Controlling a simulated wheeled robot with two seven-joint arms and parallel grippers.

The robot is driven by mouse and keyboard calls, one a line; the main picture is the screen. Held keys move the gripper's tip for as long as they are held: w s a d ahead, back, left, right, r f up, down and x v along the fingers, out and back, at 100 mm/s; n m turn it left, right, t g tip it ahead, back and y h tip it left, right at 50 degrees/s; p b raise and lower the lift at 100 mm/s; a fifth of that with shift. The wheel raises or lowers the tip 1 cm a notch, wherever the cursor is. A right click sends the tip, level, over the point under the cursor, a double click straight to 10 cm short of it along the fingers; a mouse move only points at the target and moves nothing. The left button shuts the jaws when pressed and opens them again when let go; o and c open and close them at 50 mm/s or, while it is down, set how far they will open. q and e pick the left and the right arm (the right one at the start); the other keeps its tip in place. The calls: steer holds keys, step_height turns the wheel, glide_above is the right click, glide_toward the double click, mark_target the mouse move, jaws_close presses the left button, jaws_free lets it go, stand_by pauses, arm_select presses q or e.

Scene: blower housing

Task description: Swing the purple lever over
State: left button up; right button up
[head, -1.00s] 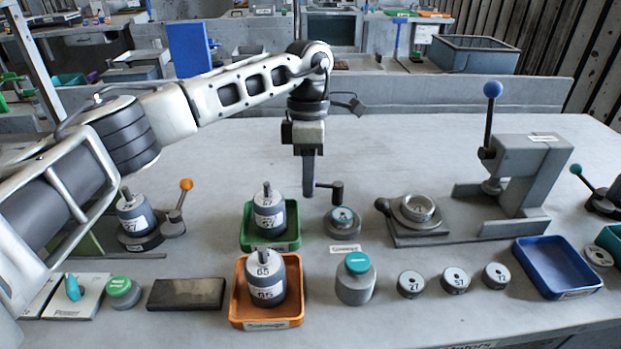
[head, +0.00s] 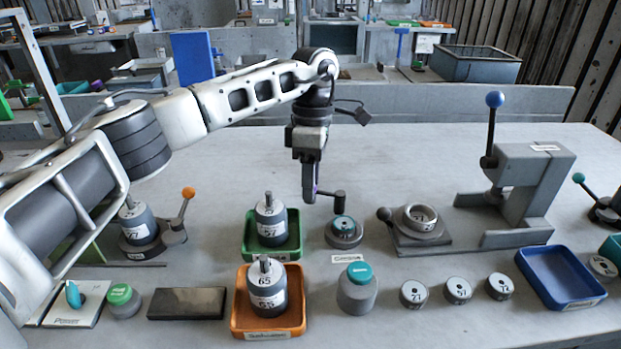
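My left gripper (head: 309,188) points down in the middle of the bench, seen edge-on, so the gap between its fingers does not show. A small purple patch (head: 316,184) shows at its fingertips; this may be the purple lever's grip, mostly hidden by the fingers. Just right of the fingertips, a dark crank-like arm (head: 338,203) stands over a round grey base with a teal disc (head: 344,228). I cannot tell whether the fingers touch the lever. My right gripper is not in view.
A green tray (head: 249,250) and an orange tray (head: 240,320) hold labelled weights at left. An orange-knobbed lever (head: 187,205) stands further left. A clamp fixture (head: 420,230) and a blue-knobbed press (head: 530,185) stand at right. The bench behind my gripper is clear.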

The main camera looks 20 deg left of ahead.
arm_select(q)
steer(key=w+r+p, duration=0.1)
steer(key=w+r, duration=0.2)
steer(key=r, duration=1.2)
steer(key=shift+a+r+p, duration=0.3)
steer(key=shift+p, duration=0.1)
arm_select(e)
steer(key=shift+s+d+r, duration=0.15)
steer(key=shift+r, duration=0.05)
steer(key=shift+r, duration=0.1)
arm_select(q)
steer(key=shift+s+f, duration=0.1)
